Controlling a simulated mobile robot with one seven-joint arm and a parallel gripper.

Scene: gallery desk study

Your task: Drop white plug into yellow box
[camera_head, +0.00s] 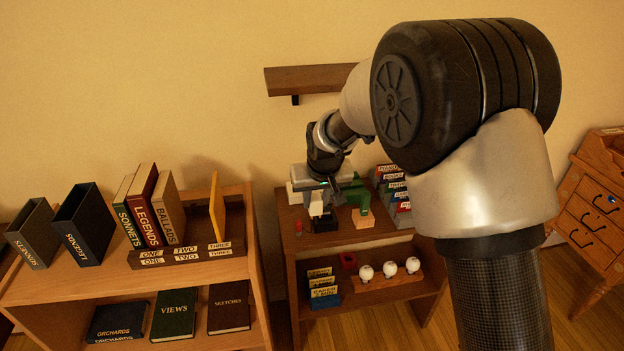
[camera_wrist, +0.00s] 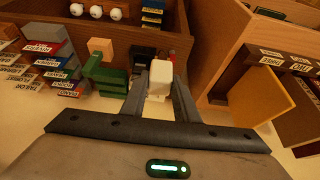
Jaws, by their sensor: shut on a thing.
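A white plug (camera_wrist: 160,76) is between the two fingers of my gripper (camera_wrist: 159,92) in the wrist view, and the jaws are shut on it. In the head view my gripper (camera_head: 318,197) hangs over the top of the small wooden shelf unit, with the white plug (camera_head: 316,208) showing at its fingertips. A dark block (camera_head: 325,223) sits just below the plug; I cannot tell whether they touch. I cannot make out a yellow box in either view. A thin yellow upright panel (camera_head: 217,207) stands in the slotted book rack, and it also shows in the wrist view (camera_wrist: 254,92).
A green stand (camera_head: 360,197) on a wooden block is right of my gripper, with several labelled files (camera_head: 393,190) beyond. Below, the lower shelf holds a rack of white knobs (camera_head: 390,270). A bookcase (camera_head: 255,270) stands left, and a wall shelf (camera_head: 305,79) hangs above.

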